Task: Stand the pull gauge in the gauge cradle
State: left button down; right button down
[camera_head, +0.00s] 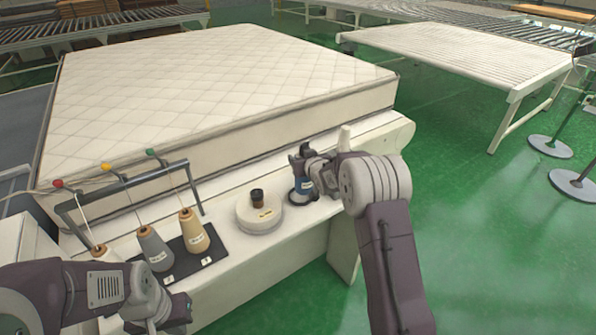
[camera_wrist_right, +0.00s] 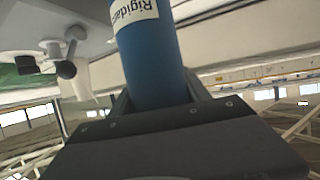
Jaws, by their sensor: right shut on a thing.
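A blue cylinder with a white printed label, which I take to be the pull gauge (camera_wrist_right: 152,60), is between the fingers of my right gripper (camera_head: 306,172). In the right wrist view it stands out beyond the jaw.
A thread rack with several cones (camera_head: 194,231) is further left on the white bench (camera_head: 240,262). A quilted mattress (camera_head: 210,80) lies behind.

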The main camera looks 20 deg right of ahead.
jog(key=f, duration=0.3)
jog(key=w+a+f, duration=0.1)
jog(key=shift+w+f, duration=0.1)
jog(key=shift+f, duration=0.2)
jog(key=c, duration=0.5)
grip_release()
jog(key=v, duration=1.2)
jog(key=shift+b, duration=0.4)
jog(key=shift+f, duration=0.1)
